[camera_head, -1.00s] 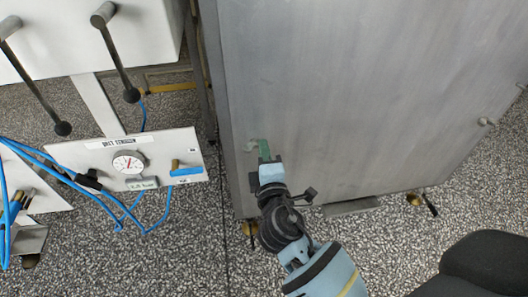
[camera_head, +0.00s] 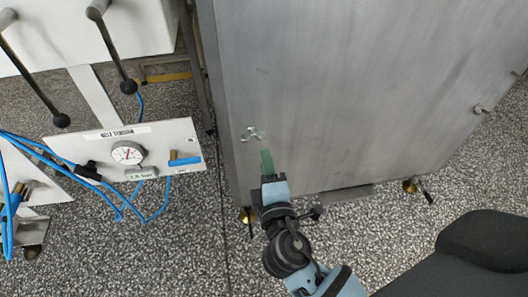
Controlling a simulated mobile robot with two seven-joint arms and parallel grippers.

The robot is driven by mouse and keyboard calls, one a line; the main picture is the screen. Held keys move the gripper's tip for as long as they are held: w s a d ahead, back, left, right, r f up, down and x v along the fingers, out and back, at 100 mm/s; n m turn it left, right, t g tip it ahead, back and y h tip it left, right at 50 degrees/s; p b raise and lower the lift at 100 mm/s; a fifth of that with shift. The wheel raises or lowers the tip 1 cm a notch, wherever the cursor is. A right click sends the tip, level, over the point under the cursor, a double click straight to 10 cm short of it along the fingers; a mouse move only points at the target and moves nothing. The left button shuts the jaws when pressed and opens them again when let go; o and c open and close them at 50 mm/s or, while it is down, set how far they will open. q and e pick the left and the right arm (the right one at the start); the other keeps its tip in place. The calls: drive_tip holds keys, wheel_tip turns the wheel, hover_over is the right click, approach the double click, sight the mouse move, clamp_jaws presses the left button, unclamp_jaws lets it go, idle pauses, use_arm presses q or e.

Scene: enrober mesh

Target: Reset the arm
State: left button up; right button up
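My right gripper (camera_head: 268,165) is in front of the lower left part of a large grey metal cabinet panel (camera_head: 360,90). Its green fingertips look close together, but I cannot tell whether there is a gap between them. A small metal fitting (camera_head: 252,134) on the panel shows just above the fingertips, apart from them in the picture. My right arm (camera_head: 290,250) comes up from the bottom of the view. My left gripper is not in view.
A white panel with a round gauge (camera_head: 127,153) and a blue-handled valve (camera_head: 185,160) stands to the left, with blue hoses (camera_head: 100,186) around it. Dark levers (camera_head: 112,48) stick out at the upper left. Speckled floor (camera_head: 190,250) is open in front of the cabinet.

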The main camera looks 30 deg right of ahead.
drive_tip(key=shift+s+a, duration=0.1)
drive_tip(key=shift+s, duration=0.25)
drive_tip(key=shift+r, duration=0.1)
